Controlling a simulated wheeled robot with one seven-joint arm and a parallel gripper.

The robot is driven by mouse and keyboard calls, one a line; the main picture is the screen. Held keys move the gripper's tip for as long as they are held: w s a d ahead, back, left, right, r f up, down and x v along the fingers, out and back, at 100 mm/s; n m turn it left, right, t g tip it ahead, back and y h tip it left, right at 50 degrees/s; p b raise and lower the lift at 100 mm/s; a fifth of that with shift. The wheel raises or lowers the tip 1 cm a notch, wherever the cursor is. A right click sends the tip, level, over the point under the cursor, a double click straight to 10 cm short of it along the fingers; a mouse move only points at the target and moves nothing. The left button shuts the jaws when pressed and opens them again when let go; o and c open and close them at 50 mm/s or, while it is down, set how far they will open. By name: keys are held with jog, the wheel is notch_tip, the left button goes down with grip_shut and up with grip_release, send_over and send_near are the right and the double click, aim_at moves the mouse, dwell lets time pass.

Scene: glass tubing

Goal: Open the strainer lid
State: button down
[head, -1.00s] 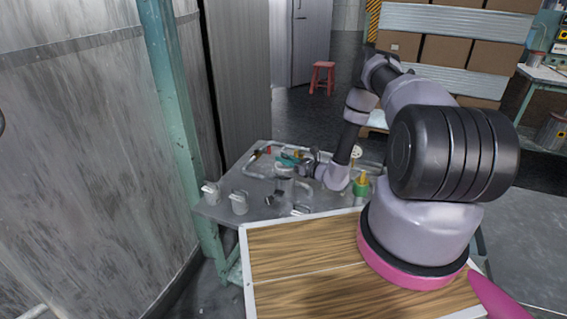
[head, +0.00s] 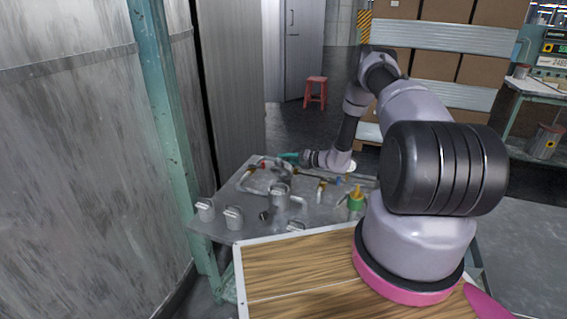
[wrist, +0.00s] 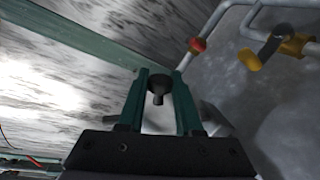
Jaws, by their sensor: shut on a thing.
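My gripper (head: 287,155) is over the far part of the grey table, its teal fingers pointing left. In the wrist view, my gripper (wrist: 158,82) is shut on a small dark knob (wrist: 158,93) with a narrower stem. A pale grey surface shows partly behind the fingers; I cannot tell whether it is the strainer lid. A grey metal canister (head: 278,196), perhaps the strainer, stands upright near the table's middle, in front of my gripper and apart from it. Its top is too small to make out.
Two grey cans (head: 233,217) stand at the table's near left. A green container (head: 355,202) is at the right. A teal post (head: 165,130) rises at the left.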

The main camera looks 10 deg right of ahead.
jog(key=w+d+f+m+g+y, duration=0.1)
jog(key=w+d+f+m+g, duration=0.1)
jog(key=w+d+f+m, duration=0.1)
jog(key=shift+w+m, duration=0.7)
jog(key=shift+m, duration=0.6)
jog(key=c, duration=0.6)
grip_release()
jog(key=v, duration=1.1)
jog(key=shift+w+f, duration=0.1)
jog(key=shift+f, duration=0.05)
